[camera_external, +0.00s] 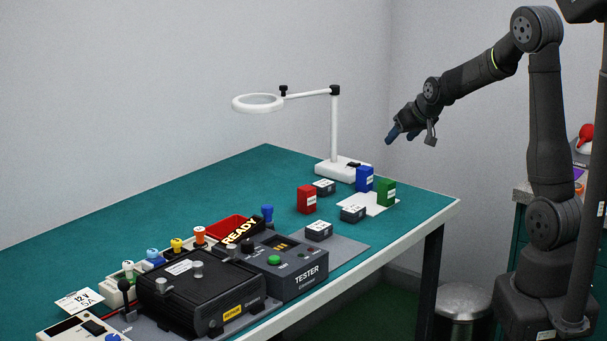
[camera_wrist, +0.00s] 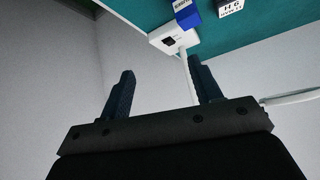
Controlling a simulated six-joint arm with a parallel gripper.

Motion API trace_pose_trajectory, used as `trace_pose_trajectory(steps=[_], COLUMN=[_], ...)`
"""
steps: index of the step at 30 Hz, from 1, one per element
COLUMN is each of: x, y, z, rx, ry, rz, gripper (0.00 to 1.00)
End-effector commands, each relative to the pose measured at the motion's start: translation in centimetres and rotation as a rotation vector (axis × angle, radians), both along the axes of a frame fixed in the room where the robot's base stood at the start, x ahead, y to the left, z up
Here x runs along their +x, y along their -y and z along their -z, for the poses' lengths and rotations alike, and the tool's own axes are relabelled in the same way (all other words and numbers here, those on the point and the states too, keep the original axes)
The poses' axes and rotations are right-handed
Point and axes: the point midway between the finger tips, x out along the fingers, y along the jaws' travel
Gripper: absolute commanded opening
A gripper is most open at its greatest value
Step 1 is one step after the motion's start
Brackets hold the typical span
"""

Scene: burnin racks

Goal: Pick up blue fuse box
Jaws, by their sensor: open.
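The blue fuse box (camera_external: 364,179) stands upright on the green table (camera_external: 240,180), near its right end, close to the base of the white magnifier lamp (camera_external: 340,168). The box also shows at the top of the wrist view (camera_wrist: 187,14). My gripper (camera_external: 403,134) hangs in the air above and to the right of the box, well clear of the table. In the wrist view my gripper (camera_wrist: 162,90) has its two dark fingers spread apart with nothing between them.
A green box (camera_external: 386,193) stands close right of the blue one, and a red box (camera_external: 307,199) to its left. Small dark blocks (camera_external: 353,213) lie nearby. The lamp's ring (camera_external: 258,102) reaches over the table. The tester (camera_external: 290,268) and a black case (camera_external: 200,290) fill the front.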

Motion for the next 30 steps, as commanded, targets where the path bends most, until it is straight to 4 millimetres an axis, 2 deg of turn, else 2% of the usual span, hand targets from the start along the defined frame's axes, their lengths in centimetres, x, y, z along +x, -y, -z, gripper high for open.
trace_pose_trajectory(steps=[1,6,12,15,19,30], x=[0.6,1.0,0.9,0.8,1.2,3.2], y=[-1.0,-3.1,-4.2,-4.4,-4.9,-7.1], z=[-0.5,-2.1,-3.5,-3.4,-1.8,5.4], rx=[-0.035,-0.147,-0.217,-0.229,-0.232,-0.232], ry=[-0.031,-0.138,-0.214,-0.229,-0.235,-0.233], rz=[-0.050,-0.220,-0.342,-0.363,-0.369,-0.366], gripper=[0.58,0.58,0.58,0.58,0.58,0.58])
